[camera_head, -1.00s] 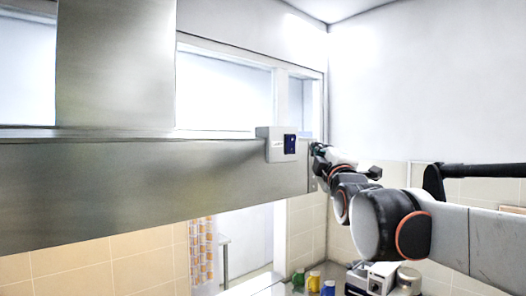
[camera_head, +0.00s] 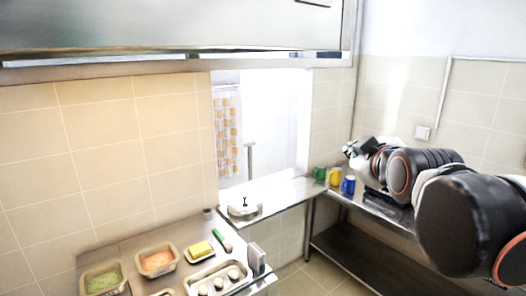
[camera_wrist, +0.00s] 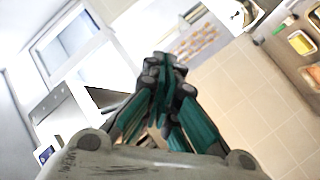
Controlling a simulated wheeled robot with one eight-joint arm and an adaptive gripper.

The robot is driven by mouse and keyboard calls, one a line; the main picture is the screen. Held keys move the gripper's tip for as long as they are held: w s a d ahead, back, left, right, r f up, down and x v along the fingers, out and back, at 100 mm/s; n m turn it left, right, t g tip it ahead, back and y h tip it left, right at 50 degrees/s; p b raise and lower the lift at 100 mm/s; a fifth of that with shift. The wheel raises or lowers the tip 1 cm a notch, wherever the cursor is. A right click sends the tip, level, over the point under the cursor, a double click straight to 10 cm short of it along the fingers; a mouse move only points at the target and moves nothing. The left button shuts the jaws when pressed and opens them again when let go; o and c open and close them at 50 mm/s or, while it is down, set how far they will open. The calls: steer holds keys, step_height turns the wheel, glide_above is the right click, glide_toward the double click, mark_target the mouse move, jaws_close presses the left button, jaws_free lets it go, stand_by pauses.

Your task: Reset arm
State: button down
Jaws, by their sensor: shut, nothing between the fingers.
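My gripper (camera_head: 350,150) is at the far end of my arm, at the right of the head view, in front of the tiled wall and above the side counter. In the wrist view its dark and teal fingers (camera_wrist: 162,62) are together at the tips. Nothing is held between them. My arm reaches in from the lower right of the head view, its near joints large and close to the camera.
A steel counter (camera_head: 120,262) at lower left holds food trays, including a green-filled tray (camera_head: 103,281) and an orange-filled tray (camera_head: 157,260). Several mugs, one yellow (camera_head: 335,177), stand on the right counter. A steel hood (camera_head: 180,30) spans the top.

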steer(key=s+f+m+g+b, duration=0.2)
steer(key=s+f+b, duration=0.4)
steer(key=f, duration=0.8)
steer(key=s+f+m+g+b, duration=0.3)
steer(key=s+f+b, duration=0.3)
steer(key=f, duration=0.8)
steer(key=s+f+m+g+b, duration=0.2)
steer(key=s+f+b, duration=0.3)
steer(key=s+f, duration=0.4)
step_height(320, 180, down, 6)
steer(key=shift+a+f+m+g+b, duration=0.1)
steer(key=shift+a+m+g+b, duration=0.1)
steer(key=shift+m+g+b, duration=0.3)
steer(key=shift+s, duration=0.1)
